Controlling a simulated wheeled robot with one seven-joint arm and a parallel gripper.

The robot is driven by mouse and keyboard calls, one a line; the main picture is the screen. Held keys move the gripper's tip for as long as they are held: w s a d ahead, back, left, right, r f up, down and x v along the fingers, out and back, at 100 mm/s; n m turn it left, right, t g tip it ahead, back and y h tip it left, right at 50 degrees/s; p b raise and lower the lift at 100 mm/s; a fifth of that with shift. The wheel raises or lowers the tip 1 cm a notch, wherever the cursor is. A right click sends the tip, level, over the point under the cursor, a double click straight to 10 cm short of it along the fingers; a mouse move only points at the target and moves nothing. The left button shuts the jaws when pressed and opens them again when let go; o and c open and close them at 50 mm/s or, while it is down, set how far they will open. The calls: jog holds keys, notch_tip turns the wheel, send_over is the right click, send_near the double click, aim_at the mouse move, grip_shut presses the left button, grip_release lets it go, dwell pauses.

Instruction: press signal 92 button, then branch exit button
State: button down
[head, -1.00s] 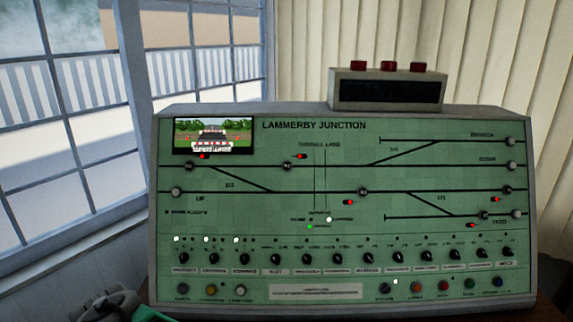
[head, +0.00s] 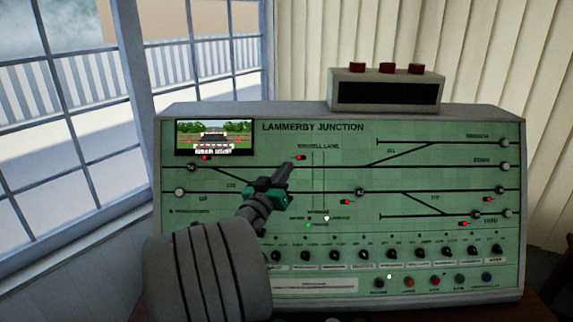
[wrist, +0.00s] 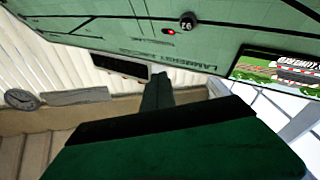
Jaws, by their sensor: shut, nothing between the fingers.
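The green control panel (head: 330,225) stands upright in the head view, with black track lines. My gripper (head: 286,168) is shut and empty, its tip over the upper left-middle track line, covering the round dark button there. In the wrist view that panel is upside down. A dark button (wrist: 187,21), with a number that looks like 92, sits beside a red light, apart from my gripper's fingertips (wrist: 157,85). A grey button (head: 505,142) ends the upper right branching line; its label is too blurred to read surely.
A grey box with red knobs (head: 387,88) sits on top of the panel. A small screen (head: 214,137) is at the upper left. A row of black knobs (head: 420,253) and coloured buttons (head: 435,281) lines the bottom.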

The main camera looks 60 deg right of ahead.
dwell(0.3)
jog(key=w+d+f+b, duration=0.1)
jog(key=w+d+f, duration=0.2)
jog(key=d, duration=0.4)
jog(key=shift+w+f, duration=0.25)
jog(key=shift+f, duration=0.3)
jog(key=shift+b, duration=0.3)
dwell(1.2)
jog(key=shift+w+d+f+b, duration=0.15)
jog(key=shift+d+f+b, duration=0.15)
jog(key=shift+b, duration=0.15)
jog(key=shift+w+d+f+b, duration=0.15)
jog(key=shift+d+b, duration=0.2)
jog(key=shift+b, duration=0.05)
dwell(0.6)
jog(key=shift+a, duration=0.1)
jog(key=shift+s+a+r, duration=0.3)
jog(key=shift+a+r, duration=0.15)
jog(key=shift+a, duration=0.15)
